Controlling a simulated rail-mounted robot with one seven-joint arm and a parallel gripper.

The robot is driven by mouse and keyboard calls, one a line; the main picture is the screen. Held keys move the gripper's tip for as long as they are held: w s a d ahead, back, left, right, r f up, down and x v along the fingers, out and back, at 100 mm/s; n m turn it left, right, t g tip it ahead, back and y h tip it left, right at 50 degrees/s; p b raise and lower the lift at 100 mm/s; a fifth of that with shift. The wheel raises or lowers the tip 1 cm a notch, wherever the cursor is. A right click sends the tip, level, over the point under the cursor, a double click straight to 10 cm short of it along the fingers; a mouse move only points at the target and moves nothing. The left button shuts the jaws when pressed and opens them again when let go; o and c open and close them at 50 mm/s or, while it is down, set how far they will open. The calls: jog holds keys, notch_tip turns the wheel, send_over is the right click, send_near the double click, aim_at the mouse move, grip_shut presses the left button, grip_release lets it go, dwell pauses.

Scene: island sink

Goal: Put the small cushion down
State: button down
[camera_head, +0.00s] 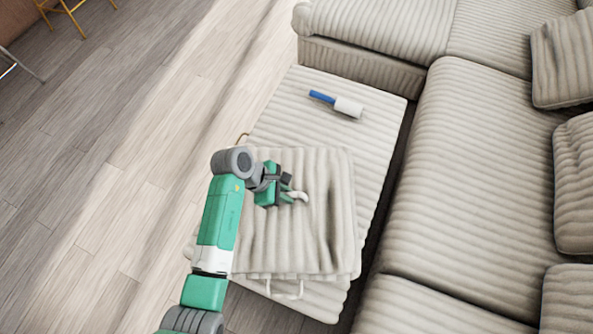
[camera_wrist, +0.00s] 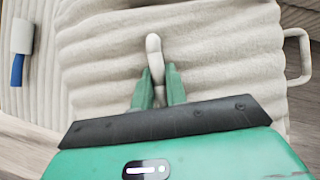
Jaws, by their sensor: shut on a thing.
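The small cushion (camera_head: 325,215) is beige, ribbed and roughly square, with pale loop handles. In the head view it lies flat over the near part of the ribbed ottoman (camera_head: 375,135); I cannot tell whether it touches it or hangs just above. In the wrist view the cushion (camera_wrist: 215,40) fills the middle, and my green fingers (camera_wrist: 158,85) pinch the handle (camera_wrist: 153,45). Another handle (camera_wrist: 298,57) shows at the right edge.
A lint roller (camera_head: 345,106) with a blue handle lies on the ottoman's far part, clear of the cushion. A ribbed sofa (camera_head: 465,190) with back pillows stands to the right, across a narrow dark gap. Wooden floor (camera_head: 110,170) is open to the left.

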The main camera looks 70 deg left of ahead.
aim_at(295, 176)
jog(key=w+a+b, duration=0.1)
jog(key=w+a, duration=0.1)
jog(key=w+a+f+b, duration=0.1)
jog(key=w+a, duration=0.1)
jog(key=shift+a+b, duration=0.3)
jog(key=shift+a, duration=0.05)
jog(key=shift+w+a+r, duration=0.15)
jog(key=shift+w+a, duration=0.05)
jog(key=shift+w, duration=0.1)
jog(key=shift+w+a, duration=0.1)
jog(key=f+b, duration=0.3)
jog(key=f, duration=0.1)
jog(key=shift+w+a+b, duration=0.1)
jog(key=shift+a+b, duration=0.2)
jog(key=shift+b, duration=0.1)
jog(key=shift+d+r, duration=0.15)
jog(key=shift+r, duration=0.05)
jog(key=shift+p, duration=0.3)
jog(key=shift+f, duration=0.1)
jog(key=c, duration=1.4)
grip_release()
